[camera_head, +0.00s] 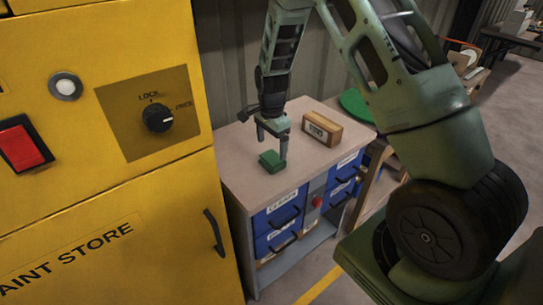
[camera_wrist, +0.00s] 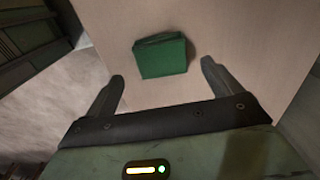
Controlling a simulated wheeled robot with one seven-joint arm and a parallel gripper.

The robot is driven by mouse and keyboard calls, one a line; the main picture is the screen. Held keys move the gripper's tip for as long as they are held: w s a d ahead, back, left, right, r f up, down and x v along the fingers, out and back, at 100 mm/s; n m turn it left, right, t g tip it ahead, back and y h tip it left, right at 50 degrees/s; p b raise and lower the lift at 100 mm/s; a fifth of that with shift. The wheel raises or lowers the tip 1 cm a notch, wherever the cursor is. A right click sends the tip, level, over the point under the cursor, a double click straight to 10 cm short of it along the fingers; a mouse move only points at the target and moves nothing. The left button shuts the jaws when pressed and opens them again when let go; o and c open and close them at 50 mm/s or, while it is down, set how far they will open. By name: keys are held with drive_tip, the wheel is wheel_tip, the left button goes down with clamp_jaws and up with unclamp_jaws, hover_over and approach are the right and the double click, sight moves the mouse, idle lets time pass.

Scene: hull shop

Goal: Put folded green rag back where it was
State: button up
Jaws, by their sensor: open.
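The folded green rag (camera_head: 270,161) lies on the top of a low cabinet (camera_head: 240,172), near its front. I cannot tell whether a finger touches the rag.
A brown cardboard box (camera_head: 322,128) stands on the same top, behind and right of the rag. Blue labelled drawers (camera_head: 280,211) are below. A yellow paint store cabinet (camera_head: 110,220) with a knob and red switch stands close on the left. A round green object (camera_head: 356,105) is behind.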

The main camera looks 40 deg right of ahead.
sight(271, 158)
wheel_tip(271, 158, up, 6)
drive_tip(key=shift+r, duration=0.1)
idle(0.6)
